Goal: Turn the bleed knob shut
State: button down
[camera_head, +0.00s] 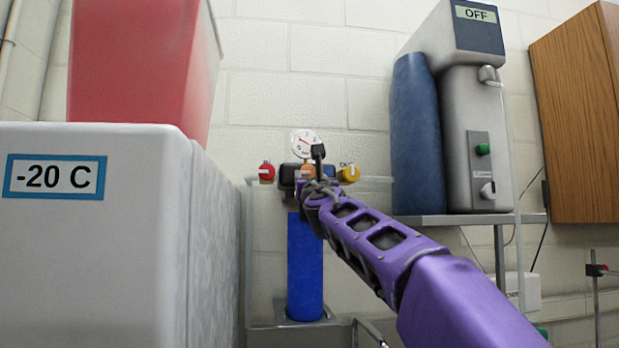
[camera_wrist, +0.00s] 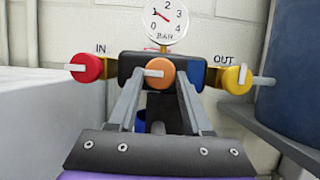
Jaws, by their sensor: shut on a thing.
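The orange knob (camera_wrist: 160,73) sits in the middle of a dark manifold block, between knobs labelled IN and OUT. I take it for the bleed knob, though I see no label on it. Its white pointer mark lies about level, towards the left. It also shows in the head view (camera_head: 308,171), just beyond my arm's end. My gripper (camera_wrist: 160,80) reaches in from the front, and its two grey fingers are shut on the orange knob, one on each side. The fingers partly cover the block's front. In the head view my gripper (camera_head: 312,183) is largely hidden by the wrist.
The red IN knob (camera_wrist: 86,68) and yellow OUT knob (camera_wrist: 236,78) flank the block closely. A gauge (camera_wrist: 165,22) above reads near 1 bar. A blue filter housing (camera_head: 304,268) hangs below. A white freezer (camera_head: 90,250) stands left; a shelf (camera_head: 470,219) with a grey unit is right.

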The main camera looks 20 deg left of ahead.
jog(key=shift+a+m, duration=0.1)
jog(key=shift+m, duration=0.4)
jog(key=m+h, duration=0.1)
jog(key=m, duration=0.1)
jog(key=m+t+h, duration=0.1)
jog(key=m, duration=0.1)
jog(key=shift+s+a+r+h, duration=0.1)
jog(key=shift+s+a+h, duration=0.05)
jog(key=shift+h, duration=0.15)
jog(key=m+h, duration=0.1)
jog(key=m, duration=0.2)
jog(key=m+h, duration=0.2)
jog(key=m, duration=0.2)
jog(key=shift+a+r+h, duration=0.1)
jog(key=shift+h, duration=0.2)
jog(key=shift+s+m, duration=0.1)
jog(key=shift+m, duration=0.3)
jog(key=shift+c, duration=1.7)
grip_release()
